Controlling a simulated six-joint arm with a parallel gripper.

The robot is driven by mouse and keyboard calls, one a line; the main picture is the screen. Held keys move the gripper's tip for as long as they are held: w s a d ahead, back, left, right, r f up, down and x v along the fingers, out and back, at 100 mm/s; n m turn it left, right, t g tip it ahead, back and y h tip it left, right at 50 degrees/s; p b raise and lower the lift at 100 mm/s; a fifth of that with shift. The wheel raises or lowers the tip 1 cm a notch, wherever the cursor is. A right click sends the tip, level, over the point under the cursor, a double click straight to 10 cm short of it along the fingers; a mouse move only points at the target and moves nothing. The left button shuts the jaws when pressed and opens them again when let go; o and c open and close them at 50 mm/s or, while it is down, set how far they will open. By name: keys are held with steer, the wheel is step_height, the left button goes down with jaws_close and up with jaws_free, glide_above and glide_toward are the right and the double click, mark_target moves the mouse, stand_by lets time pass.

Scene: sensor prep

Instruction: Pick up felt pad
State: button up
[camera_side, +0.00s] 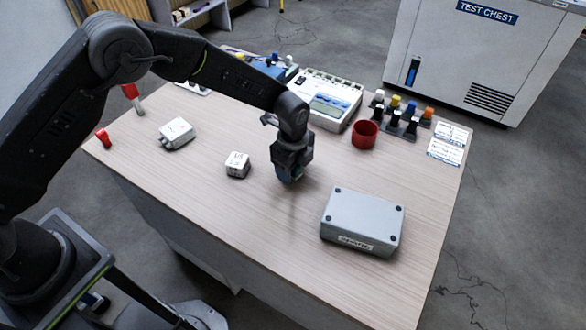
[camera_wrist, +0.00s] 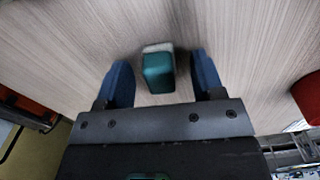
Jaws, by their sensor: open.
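A small teal block with a pale strip along one edge, which looks like the felt pad (camera_wrist: 158,74), shows between my gripper's fingers in the wrist view. My gripper (camera_wrist: 163,66) is open, with one blue finger on each side of the pad and a gap on both sides. In the side view my gripper (camera_side: 290,176) points down, low over the middle of the table. A bit of teal shows at its fingertips there; the rest of the pad is hidden.
A grey enclosure (camera_side: 362,218) is at the right front.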

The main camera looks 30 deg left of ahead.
steer(key=c, duration=1)
